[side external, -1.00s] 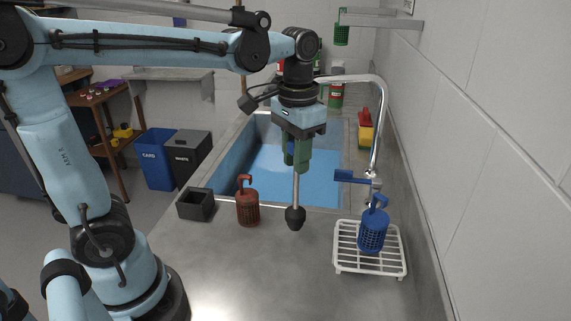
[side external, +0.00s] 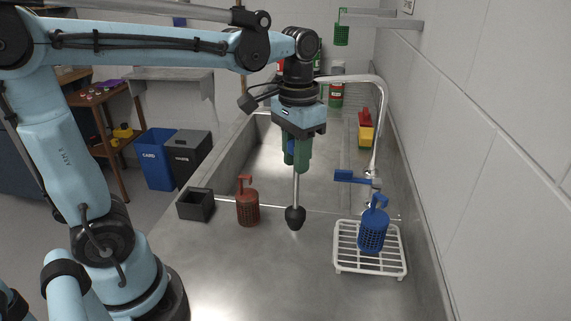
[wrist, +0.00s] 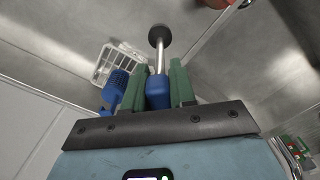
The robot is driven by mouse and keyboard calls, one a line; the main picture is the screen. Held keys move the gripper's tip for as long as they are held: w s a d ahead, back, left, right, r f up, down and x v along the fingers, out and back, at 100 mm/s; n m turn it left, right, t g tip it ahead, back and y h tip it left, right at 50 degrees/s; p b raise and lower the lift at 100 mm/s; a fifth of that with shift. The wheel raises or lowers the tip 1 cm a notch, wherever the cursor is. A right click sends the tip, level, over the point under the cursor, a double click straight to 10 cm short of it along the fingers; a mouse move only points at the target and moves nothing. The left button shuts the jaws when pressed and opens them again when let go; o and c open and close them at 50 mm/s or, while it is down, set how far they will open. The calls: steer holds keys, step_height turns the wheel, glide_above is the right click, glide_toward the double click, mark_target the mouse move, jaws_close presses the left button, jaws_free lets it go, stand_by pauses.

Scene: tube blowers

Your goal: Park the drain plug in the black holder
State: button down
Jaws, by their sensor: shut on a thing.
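The drain plug (side external: 295,216) is a black bulb on a thin metal rod with a blue handle. It hangs upright from my gripper (side external: 298,166), whose green fingers are shut on the blue handle. In the wrist view the plug (wrist: 159,37) points away from my gripper (wrist: 160,82), and its blue handle sits between the fingers. The plug is over the grey counter in front of the sink; whether it touches the counter I cannot tell. The black holder (side external: 195,204), a square open-topped box, stands on the counter to the left and looks empty.
A red-brown slotted cup (side external: 248,208) with a hook stands between the holder and the plug. A blue slotted cup (side external: 373,230) sits on a white rack (side external: 344,262) at right. The sink basin (side external: 290,165) lies behind, with a tall faucet (side external: 380,115).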

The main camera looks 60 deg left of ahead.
step_height(320, 180, up, 14)
steer(key=s+a+n, duration=0.9)
steer(key=s+a, duration=0.1)
steer(key=s, duration=0.2)
steer(key=s+a+f, duration=0.1)
steer(key=a+f, duration=0.4)
steer(key=f, duration=0.3)
steer(key=s+a+f, duration=0.2)
steer(key=a+f, duration=0.3)
steer(key=f, duration=0.3)
steer(key=shift+a+f, duration=0.2)
steer(key=shift+a, duration=0.05)
steer(key=shift+f, duration=0.1)
steer(key=c, duration=0.9)
jaws_free()
